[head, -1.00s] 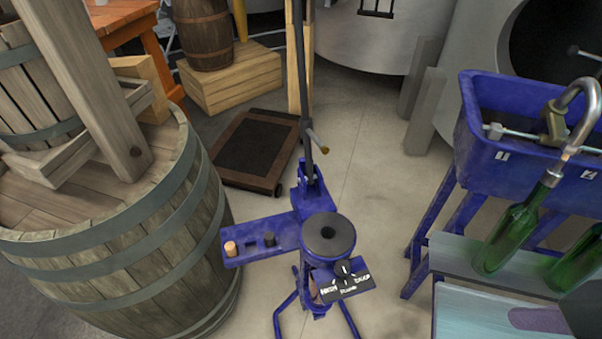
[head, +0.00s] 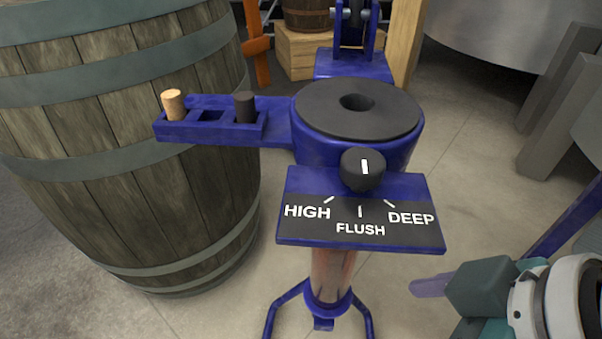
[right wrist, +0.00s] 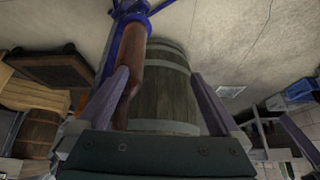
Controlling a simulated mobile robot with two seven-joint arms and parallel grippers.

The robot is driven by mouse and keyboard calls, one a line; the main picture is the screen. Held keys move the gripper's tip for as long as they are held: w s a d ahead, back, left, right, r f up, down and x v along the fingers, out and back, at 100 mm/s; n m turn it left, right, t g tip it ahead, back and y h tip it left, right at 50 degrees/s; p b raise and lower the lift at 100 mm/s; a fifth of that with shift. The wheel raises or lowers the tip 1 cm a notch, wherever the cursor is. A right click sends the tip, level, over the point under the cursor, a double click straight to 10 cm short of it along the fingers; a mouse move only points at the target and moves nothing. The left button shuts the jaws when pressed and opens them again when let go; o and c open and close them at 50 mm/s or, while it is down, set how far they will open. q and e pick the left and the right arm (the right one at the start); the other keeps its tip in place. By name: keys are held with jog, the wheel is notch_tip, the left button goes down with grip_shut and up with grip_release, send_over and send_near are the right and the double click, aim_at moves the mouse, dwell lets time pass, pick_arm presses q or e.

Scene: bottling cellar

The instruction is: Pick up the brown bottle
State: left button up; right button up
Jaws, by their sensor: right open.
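A brown, glossy cylinder (head: 330,272), which looks like the brown bottle, stands upright in the blue corking stand, below the dial plate. Its upper part is hidden behind the plate. In the right wrist view the brown bottle (right wrist: 131,58) shows near the left finger, running partly behind it. My right gripper (head: 425,287) is at the lower right in the head view, right of the bottle and apart from it. In the right wrist view its fingers (right wrist: 160,76) are spread, with nothing held between them. My left gripper is not in view.
The dial plate (head: 362,238) reads HIGH, FLUSH and DEEP and overhangs the bottle. A side tray (head: 180,133) holds a tan cork and a dark one. A large barrel (head: 130,150) stands at the left. The floor (head: 440,150) right of the stand is mostly clear.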

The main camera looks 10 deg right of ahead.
jog(key=w+d+f+n, duration=0.1)
jog(key=w+d+f, duration=0.4)
jog(key=d+f, duration=0.15)
pick_arm(q)
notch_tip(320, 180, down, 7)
jog(key=b, duration=0.5)
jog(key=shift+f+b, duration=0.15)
jog(key=shift+b, duration=0.25)
pick_arm(e)
jog(key=w+a, duration=0.7)
jog(key=w, duration=0.2)
jog(key=shift+w+f+y, duration=0.2)
jog(key=shift+f+y, duration=0.2)
jog(key=shift+c, duration=0.4)
